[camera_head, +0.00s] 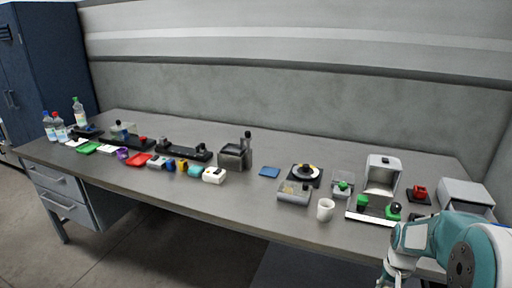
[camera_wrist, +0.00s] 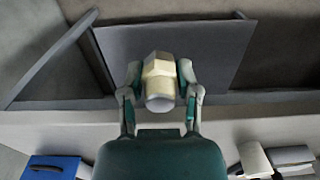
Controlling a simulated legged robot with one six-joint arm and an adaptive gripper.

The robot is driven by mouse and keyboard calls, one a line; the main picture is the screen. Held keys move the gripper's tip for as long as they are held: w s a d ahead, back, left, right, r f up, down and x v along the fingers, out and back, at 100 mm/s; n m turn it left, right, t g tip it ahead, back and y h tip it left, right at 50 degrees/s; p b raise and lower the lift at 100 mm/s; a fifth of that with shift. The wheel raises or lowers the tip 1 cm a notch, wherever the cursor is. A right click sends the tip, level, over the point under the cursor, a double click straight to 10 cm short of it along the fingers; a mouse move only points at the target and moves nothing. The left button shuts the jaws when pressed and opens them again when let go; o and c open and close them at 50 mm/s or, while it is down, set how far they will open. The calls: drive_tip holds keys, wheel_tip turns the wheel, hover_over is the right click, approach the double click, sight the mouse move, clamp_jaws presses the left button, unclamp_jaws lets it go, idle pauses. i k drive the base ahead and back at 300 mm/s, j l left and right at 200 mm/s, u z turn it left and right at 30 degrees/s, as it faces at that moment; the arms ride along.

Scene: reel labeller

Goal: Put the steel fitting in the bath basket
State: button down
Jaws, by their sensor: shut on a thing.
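My gripper (camera_wrist: 160,78) is shut on the steel fitting (camera_wrist: 160,82), a pale, cream-lit piece with a hexagonal upper part and a rounder lower end. The two fingers press on its left and right sides in the wrist view. In the head view my gripper (camera_head: 393,277) is at the bottom right, in front of the bench's near edge, and the fitting cannot be made out there. A dark open-topped box (camera_head: 234,158) with an upright post stands mid-bench; I cannot tell whether it is the bath basket.
The long grey bench (camera_head: 270,222) carries several items. A white mug (camera_head: 325,209) and a grey tray-like box (camera_head: 293,194) stand near its front edge. A white machine (camera_head: 382,176) stands farther right. Bare bench top lies around a blue pad (camera_head: 269,171).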

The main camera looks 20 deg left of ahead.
sight(233, 150)
drive_tip(key=j, duration=2.4)
drive_tip(key=i+j, duration=0.15)
drive_tip(key=j, duration=0.9)
drive_tip(key=i, duration=0.05)
